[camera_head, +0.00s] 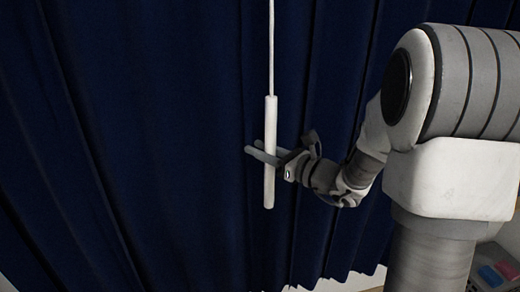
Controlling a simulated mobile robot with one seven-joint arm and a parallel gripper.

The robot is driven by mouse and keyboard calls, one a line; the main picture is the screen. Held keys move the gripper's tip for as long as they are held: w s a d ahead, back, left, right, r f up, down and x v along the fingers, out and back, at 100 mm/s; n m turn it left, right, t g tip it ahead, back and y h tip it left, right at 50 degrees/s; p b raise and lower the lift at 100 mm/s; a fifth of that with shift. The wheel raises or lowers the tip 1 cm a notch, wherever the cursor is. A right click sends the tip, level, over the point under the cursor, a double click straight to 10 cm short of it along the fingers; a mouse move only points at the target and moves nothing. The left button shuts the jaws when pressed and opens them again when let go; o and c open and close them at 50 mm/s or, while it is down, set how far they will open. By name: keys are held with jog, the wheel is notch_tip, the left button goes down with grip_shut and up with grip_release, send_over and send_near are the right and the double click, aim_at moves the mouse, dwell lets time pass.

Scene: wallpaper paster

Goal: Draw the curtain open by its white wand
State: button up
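The white wand (270,185) hangs upright near the middle of the view, from a thin pale cord or rod that runs up out of the frame. The dark blue curtain (160,130) hangs in folds behind it and fills most of the view. My gripper (258,151) reaches in from the right at about the wand's mid-height. One finger passes in front of the wand and the other shows behind it, with both tips sticking out to its left. I cannot tell whether both fingers press on the wand.
My arm fills the right side and hides part of the curtain there. A grey tray or box (488,262) with a red and a blue item sits at the lower right. A pale strip shows below the curtain's hem. Left of the wand is only curtain.

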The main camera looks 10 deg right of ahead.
grip_shut()
dwell(1.0)
